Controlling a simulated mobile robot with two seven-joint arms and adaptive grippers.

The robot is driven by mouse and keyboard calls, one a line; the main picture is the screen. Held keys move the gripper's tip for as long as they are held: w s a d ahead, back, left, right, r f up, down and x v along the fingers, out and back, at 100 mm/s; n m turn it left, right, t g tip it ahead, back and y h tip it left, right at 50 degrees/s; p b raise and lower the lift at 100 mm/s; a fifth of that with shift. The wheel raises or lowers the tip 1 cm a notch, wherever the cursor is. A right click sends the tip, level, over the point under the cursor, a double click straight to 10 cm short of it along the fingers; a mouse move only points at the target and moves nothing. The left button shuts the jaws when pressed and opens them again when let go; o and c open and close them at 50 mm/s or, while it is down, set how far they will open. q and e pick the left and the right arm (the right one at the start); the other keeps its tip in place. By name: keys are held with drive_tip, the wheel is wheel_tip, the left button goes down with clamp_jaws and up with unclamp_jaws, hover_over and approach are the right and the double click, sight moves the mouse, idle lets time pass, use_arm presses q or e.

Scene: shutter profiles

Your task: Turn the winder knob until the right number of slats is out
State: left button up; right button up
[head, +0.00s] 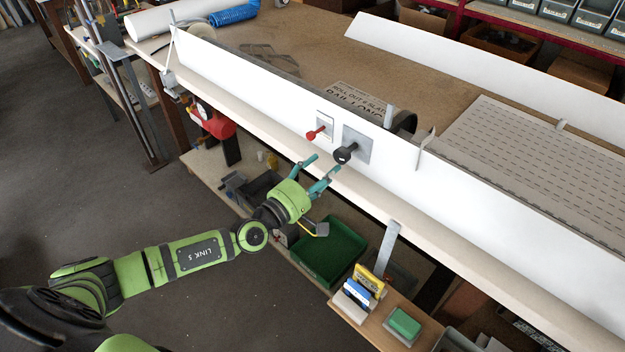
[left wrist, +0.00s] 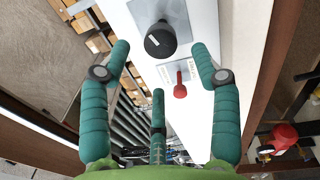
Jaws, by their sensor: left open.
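The black winder knob (head: 342,155) stands out from a grey plate on the white upright panel (head: 470,190). A small red lever (head: 314,134) sits on a white plate to its left. My left gripper (head: 324,166) is open and empty, with its teal fingers in front of the panel close to the knob. In the left wrist view the knob (left wrist: 160,40) shows between and beyond the spread fingertips (left wrist: 160,52), with no clear contact. The red lever (left wrist: 180,86) is below it there. A printed sign (head: 358,98), partly hidden by the panel, mentions slats. My right gripper is out of view.
A perforated grey plate (head: 550,150) lies on the bench behind the panel. Below the bench are a green bin (head: 328,252), a wooden board with coloured blocks (head: 403,324) and a red object (head: 218,124). The floor at left is clear.

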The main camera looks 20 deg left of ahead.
use_arm(q)
drive_tip(key=shift+v, duration=1.85)
